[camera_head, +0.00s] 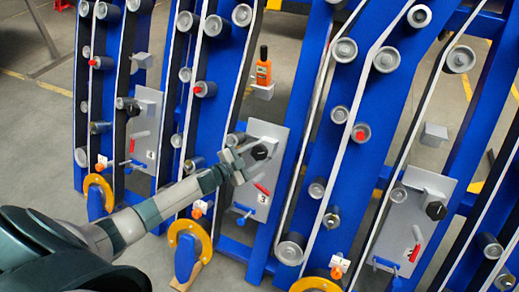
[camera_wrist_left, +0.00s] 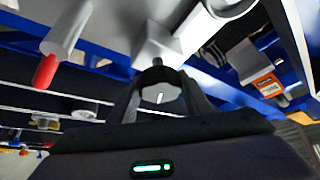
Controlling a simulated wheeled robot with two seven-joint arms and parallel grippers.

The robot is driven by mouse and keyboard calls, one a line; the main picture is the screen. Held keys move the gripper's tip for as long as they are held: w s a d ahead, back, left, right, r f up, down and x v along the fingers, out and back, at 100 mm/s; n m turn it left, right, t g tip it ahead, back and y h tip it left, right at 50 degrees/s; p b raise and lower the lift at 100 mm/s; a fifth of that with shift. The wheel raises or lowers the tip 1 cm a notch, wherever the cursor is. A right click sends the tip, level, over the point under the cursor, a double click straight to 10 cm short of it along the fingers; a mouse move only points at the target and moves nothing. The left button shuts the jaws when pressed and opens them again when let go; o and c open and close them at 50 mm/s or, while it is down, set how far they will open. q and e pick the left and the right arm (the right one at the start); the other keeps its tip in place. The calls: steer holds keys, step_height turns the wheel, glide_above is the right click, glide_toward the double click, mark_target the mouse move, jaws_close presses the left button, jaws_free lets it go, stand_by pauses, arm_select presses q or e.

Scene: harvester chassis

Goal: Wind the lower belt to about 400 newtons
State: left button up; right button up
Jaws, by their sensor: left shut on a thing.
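My left gripper (camera_head: 247,160) is at the grey plate marked 3 (camera_head: 275,135), shut on the black knob (camera_head: 260,152) there. In the left wrist view the dark knob (camera_wrist_left: 159,88), with a white mark on its face, sits between the two fingers (camera_wrist_left: 160,100). A red handle (camera_head: 262,188) and a blue lever (camera_head: 243,211) are lower on the same plate. White belts (camera_head: 306,130) run over grey rollers along the blue frame; which is the lower belt I cannot tell. The right gripper is not in view.
An orange meter (camera_head: 263,68) stands on a bracket above plate 3; it also shows in the left wrist view (camera_wrist_left: 268,86). Similar plates stand left (camera_head: 149,105) and right (camera_head: 412,205). Yellow half-rings (camera_head: 190,238) are at the frame's foot.

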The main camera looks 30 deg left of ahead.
arm_select(q)
steer(key=shift+r+m+g, duration=0.1)
steer(key=shift+m+g, duration=0.2)
steer(key=shift+m, duration=0.2)
steer(key=shift+m+h+p, duration=0.3)
steer(key=shift+m+p, duration=0.05)
steer(key=shift+m, duration=0.05)
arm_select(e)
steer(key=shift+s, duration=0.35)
arm_select(q)
steer(key=o, duration=1.1)
steer(key=shift+c, duration=0.2)
steer(key=shift+s, duration=0.15)
